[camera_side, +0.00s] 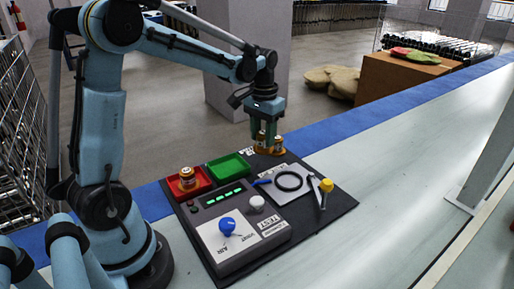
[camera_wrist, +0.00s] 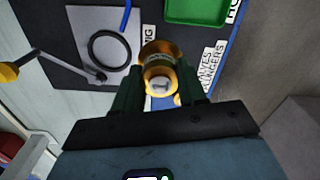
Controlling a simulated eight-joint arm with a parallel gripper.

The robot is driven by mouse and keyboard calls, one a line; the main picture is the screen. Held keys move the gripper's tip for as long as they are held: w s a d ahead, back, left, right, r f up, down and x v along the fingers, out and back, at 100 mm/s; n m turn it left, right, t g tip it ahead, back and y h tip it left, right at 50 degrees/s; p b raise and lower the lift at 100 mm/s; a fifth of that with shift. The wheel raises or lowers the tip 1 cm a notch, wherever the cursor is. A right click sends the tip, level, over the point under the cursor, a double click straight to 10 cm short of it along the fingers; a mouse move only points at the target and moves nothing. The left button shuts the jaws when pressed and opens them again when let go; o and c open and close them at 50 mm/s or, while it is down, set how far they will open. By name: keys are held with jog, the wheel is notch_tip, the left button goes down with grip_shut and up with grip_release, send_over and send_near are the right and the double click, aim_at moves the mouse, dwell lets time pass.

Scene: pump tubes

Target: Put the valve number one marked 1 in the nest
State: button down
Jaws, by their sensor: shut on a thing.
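My gripper (camera_side: 267,137) is low over the far end of the dark mat. In the wrist view its two dark green fingers (camera_wrist: 160,83) are shut on a brass valve (camera_wrist: 158,85) whose white end face shows a 1. A wider brass part (camera_wrist: 160,50) shows just beyond the valve; I cannot tell whether they touch. In the side view, brass parts (camera_side: 279,147) show at and beside the fingertips, partly hidden by them. I cannot make out the nest clearly.
A red tray (camera_side: 203,178) holds another brass piece (camera_side: 187,177). A green tray (camera_side: 229,167) looks empty. A grey control box (camera_side: 215,207) has a blue knob (camera_side: 227,226). A black ring (camera_side: 289,181) lies on a light plate, near a yellow-headed tool (camera_side: 326,185).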

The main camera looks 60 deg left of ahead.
jog(key=s+d+r, duration=0.1)
jog(key=d+r, duration=0.1)
jog(key=d, duration=0.7)
jog(key=s+d+r, duration=0.2)
jog(key=d+r, duration=0.1)
jog(key=d, duration=0.7)
jog(key=w+a+f, duration=0.1)
jog(key=a+f, duration=0.1)
jog(key=a, duration=0.1)
jog(key=w+a+f, duration=0.2)
jog(key=a, duration=0.1)
jog(key=w+a+f, duration=0.2)
jog(key=a+f, duration=0.1)
jog(key=a, duration=0.1)
jog(key=shift+w, duration=0.1)
jog(key=shift+a+f, duration=0.1)
jog(key=shift+f, duration=1.9)
jog(key=shift+f, duration=0.1)
jog(key=c, duration=0.6)
grip_release()
